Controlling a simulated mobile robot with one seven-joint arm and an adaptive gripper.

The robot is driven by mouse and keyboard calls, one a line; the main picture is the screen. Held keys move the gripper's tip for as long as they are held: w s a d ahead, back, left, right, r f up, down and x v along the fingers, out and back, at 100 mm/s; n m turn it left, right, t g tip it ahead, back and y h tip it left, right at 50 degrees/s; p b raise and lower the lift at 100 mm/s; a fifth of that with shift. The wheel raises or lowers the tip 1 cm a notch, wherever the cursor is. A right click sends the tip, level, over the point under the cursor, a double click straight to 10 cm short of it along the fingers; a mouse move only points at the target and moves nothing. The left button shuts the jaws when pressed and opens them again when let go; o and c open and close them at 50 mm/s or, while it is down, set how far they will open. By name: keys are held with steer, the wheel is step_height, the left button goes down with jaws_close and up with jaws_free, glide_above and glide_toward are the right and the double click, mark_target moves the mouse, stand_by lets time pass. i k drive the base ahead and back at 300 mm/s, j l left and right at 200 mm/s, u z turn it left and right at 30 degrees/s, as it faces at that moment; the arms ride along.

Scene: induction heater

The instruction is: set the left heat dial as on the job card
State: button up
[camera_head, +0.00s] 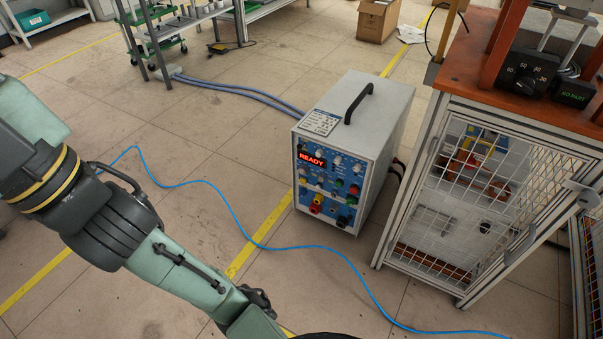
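The induction heater (375,135) is a grey box with a black top handle, standing on the floor at centre. Its blue front panel (325,182) has a red READY display (312,159), small light knobs, and red, green, yellow and black controls. I cannot tell which knob is the left heat dial, nor its setting. A white printed card (319,122) lies on top at the front left; its text is too small to read. My arm (190,270) reaches from the left to the bottom edge, left of and in front of the heater. My gripper is out of frame.
A caged workstation (470,200) stands right of the heater. A blue cable (240,225) crosses the floor before the heater. Grey hoses (235,90) run behind it.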

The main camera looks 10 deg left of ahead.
mark_target(303, 168)
steer(key=i+j, duration=0.3)
steer(key=j, duration=0.15)
steer(key=i+j, duration=0.3)
steer(key=j, duration=0.15)
